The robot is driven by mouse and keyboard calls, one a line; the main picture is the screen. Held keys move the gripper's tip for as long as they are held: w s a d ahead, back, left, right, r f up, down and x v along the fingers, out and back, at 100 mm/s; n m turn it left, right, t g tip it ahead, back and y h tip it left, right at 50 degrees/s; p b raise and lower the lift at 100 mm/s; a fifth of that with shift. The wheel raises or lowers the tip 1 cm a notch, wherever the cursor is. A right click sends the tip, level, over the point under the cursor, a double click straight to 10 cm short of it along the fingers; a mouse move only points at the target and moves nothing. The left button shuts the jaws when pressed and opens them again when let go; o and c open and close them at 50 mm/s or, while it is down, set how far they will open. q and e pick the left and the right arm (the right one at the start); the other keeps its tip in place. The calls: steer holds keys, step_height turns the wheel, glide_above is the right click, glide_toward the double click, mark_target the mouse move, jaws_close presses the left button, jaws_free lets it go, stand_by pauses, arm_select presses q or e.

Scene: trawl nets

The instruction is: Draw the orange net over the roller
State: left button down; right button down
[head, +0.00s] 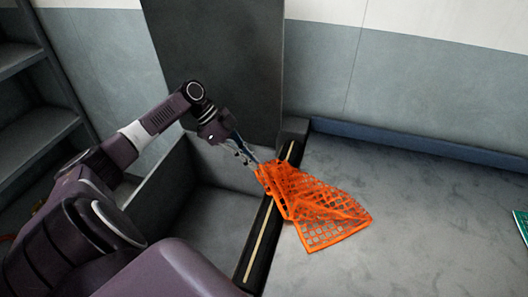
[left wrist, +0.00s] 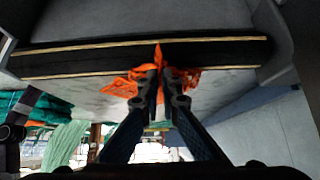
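The orange net (head: 325,210) is a coarse mesh lying bunched, most of it on the grey deck to the right of the roller. Its narrow left end rises across the black roller (head: 257,245), which carries a pale lengthwise stripe. My left gripper (head: 255,163) is at that end, just left of the roller. In the left wrist view, the fingers (left wrist: 161,76) are close together, with a fold of the orange net (left wrist: 158,54) pinched between them. The roller (left wrist: 80,61) runs across behind the fingertips. My right gripper is not in view.
A grey-walled bin (head: 215,215) lies left of the roller, and its visible floor is empty. A dark upright panel (head: 220,65) stands behind it. Shelves (head: 35,130) are at the far left. A green item (head: 521,224) shows at the right edge. The deck right of the net is clear.

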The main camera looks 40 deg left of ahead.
arm_select(q)
step_height(320, 180, down, 9)
steer(key=s+a+b, duration=0.1)
steer(key=a+b, duration=0.1)
steer(key=b, duration=0.4)
steer(key=shift+a, duration=0.4)
steer(key=shift+s, duration=0.1)
steer(key=c, duration=2.1)
jaws_free()
steer(key=shift+o, duration=0.3)
steer(key=o, duration=0.5)
steer(key=shift+o, duration=0.7)
steer(key=o, duration=0.6)
